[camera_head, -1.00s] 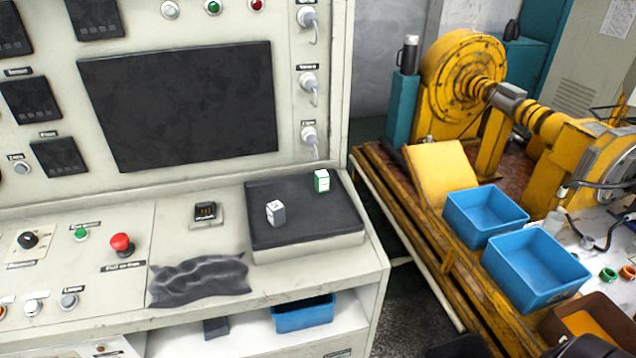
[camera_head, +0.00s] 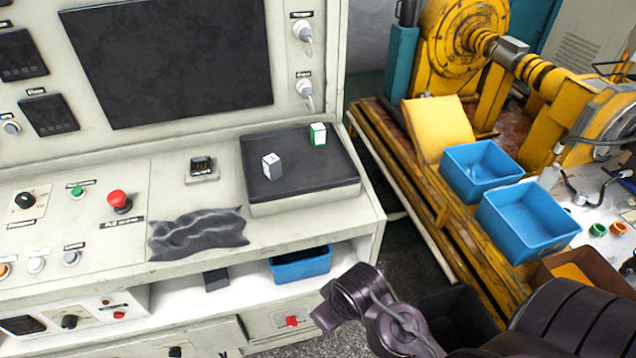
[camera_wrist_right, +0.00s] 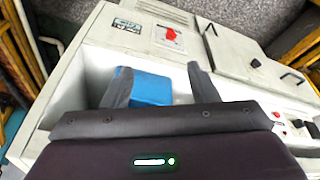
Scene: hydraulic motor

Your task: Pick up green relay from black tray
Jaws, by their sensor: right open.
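The green relay (camera_head: 318,134), a small white block with green edges, stands upright near the back right of the black tray (camera_head: 300,188) on the console. A white and grey relay (camera_head: 272,166) stands on the same tray, further left and nearer the front. My right gripper (camera_head: 325,302) is low in front of the console, below and apart from the tray. In the right wrist view its two fingers (camera_wrist_right: 158,85) are spread with nothing held between them; the cabinet front and a blue bin show beyond. My left gripper is out of view.
A blue bin (camera_head: 301,264) sits on the shelf under the console top. A crumpled dark cloth (camera_head: 198,234) and a red button (camera_head: 118,200) lie left of the tray. Two blue bins (camera_head: 527,218) stand on the yellow bench at right.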

